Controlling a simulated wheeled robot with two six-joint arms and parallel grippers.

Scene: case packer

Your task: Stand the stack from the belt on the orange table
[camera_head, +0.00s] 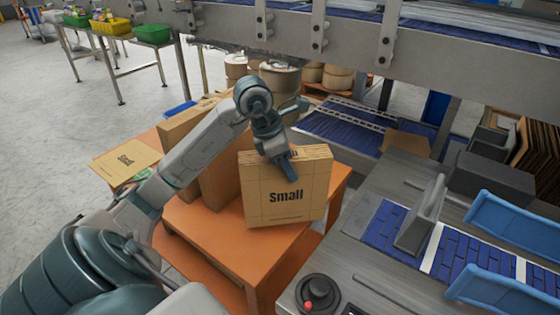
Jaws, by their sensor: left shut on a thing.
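A stack of flat cardboard sheets marked "Small" (285,207) stands upright at the right front of the orange table (197,234). My left gripper (288,170) reaches over its top edge from above and is shut on it. One finger shows on the front face; the other is hidden behind. The stack's lower edge is at the table top, but I cannot tell if it touches. The blue belt (387,228) lies to the right, with no stack visible on its near part. My right gripper is not in view.
Other brown cardboard (217,185) stands on the table just left of the stack. A flat "Small" sheet (126,160) lies at the table's left. A grey machine deck with a red-buttoned control (316,295) is close on the right. A steel frame crosses above.

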